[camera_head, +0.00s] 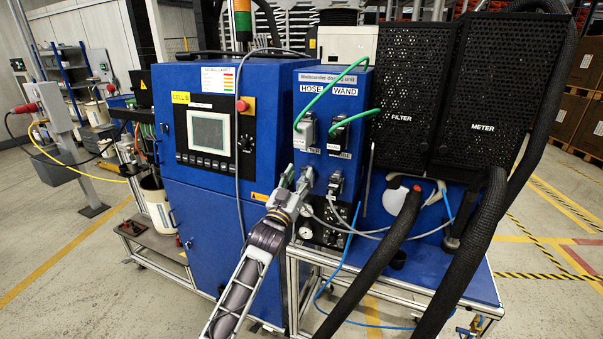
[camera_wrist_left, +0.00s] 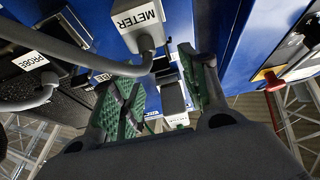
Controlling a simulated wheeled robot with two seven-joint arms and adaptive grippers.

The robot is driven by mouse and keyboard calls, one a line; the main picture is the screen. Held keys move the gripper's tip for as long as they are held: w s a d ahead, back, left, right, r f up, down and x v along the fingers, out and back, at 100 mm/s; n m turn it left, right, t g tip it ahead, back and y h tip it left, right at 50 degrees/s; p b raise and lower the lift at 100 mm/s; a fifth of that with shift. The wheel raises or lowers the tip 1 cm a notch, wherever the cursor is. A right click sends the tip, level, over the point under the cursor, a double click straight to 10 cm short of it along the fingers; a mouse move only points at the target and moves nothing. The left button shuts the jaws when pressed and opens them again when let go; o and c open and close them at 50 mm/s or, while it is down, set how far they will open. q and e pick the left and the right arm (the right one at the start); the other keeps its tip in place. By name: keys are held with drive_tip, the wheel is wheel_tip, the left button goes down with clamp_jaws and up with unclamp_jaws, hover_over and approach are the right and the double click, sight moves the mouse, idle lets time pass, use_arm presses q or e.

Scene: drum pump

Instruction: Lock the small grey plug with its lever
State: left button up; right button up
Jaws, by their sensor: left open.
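The blue dosing cabinet (camera_head: 345,85) carries plugs in two rows. The upper plugs (camera_head: 307,130) have green cables. In the lower row, a small grey plug (camera_head: 335,184) with a grey cable sits at the right; my gripper partly hides the area to its left. My left gripper (camera_head: 299,184) is at the lower left of this panel. In the left wrist view, a grey plug labelled METER (camera_wrist_left: 138,24) with a grey cable lies above the fingers. My open green-padded fingers (camera_wrist_left: 163,102) have a grey part between them; contact and lever position are unclear. My right gripper is out of view.
Grey cables loop below the lower plugs. Thick black hoses (camera_head: 385,250) cross the right front. A PROBE-labelled cable (camera_wrist_left: 30,65) lies left in the wrist view. A blue cabinet with a screen (camera_head: 209,130) stands to the left.

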use_arm(q)
drive_tip(key=v, duration=0.8)
idle(0.4)
drive_tip(key=shift+r, duration=0.1)
drive_tip(key=s+a+r+p, duration=0.2)
drive_tip(key=s+r, duration=0.2)
drive_tip(key=r, duration=0.5)
drive_tip(key=f+g, duration=0.2)
drive_tip(key=f, duration=0.1)
drive_tip(key=f+g+y, duration=0.1)
drive_tip(key=f+g, duration=0.1)
drive_tip(key=shift+s+d, duration=0.25)
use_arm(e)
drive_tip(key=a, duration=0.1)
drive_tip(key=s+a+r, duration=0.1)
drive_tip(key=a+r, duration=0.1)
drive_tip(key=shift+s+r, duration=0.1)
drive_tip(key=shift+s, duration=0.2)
use_arm(q)
drive_tip(key=shift+r, duration=0.1)
